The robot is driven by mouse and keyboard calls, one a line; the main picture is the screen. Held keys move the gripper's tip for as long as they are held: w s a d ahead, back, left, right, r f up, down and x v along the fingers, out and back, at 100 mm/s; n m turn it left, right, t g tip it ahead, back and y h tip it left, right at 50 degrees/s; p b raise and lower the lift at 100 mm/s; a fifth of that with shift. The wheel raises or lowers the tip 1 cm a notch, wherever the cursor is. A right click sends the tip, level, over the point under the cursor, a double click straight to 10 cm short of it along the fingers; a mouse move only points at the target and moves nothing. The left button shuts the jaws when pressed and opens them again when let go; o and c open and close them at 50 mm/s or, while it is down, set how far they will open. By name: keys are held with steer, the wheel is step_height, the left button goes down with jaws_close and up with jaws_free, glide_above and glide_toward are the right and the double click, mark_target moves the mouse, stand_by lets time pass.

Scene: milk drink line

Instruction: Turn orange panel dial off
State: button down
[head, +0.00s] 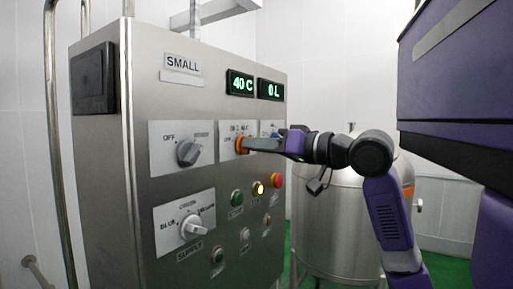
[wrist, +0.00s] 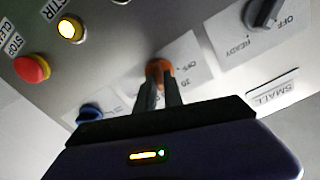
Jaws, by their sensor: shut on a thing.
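The orange dial (head: 240,145) sits on a white label plate in the upper middle of the steel control panel (head: 150,235). My gripper (head: 247,144) reaches it from the right and is shut on the dial. In the wrist view the orange dial (wrist: 159,70) shows between and behind the two dark fingertips (wrist: 160,88). The fingers cover most of the dial's handle, so its exact setting cannot be read.
A grey dial (head: 188,153) is left of the orange one, and a blue dial (wrist: 89,113) is on its other side. Below are a light selector dial (head: 192,227), a lit yellow button (head: 258,188) and a red stop button (head: 277,181). A steel tank (head: 325,225) stands behind my arm.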

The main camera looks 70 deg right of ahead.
steer(key=shift+a+f+n+b, duration=0.15)
steer(key=shift+n+b, duration=2.7)
steer(key=shift+n, duration=1.5)
steer(key=shift+a+n+b, duration=0.1)
steer(key=shift+n+b, duration=2.75)
steer(key=shift+n, duration=1.5)
steer(key=c, duration=1.5)
jaws_free()
steer(key=shift+o, duration=0.2)
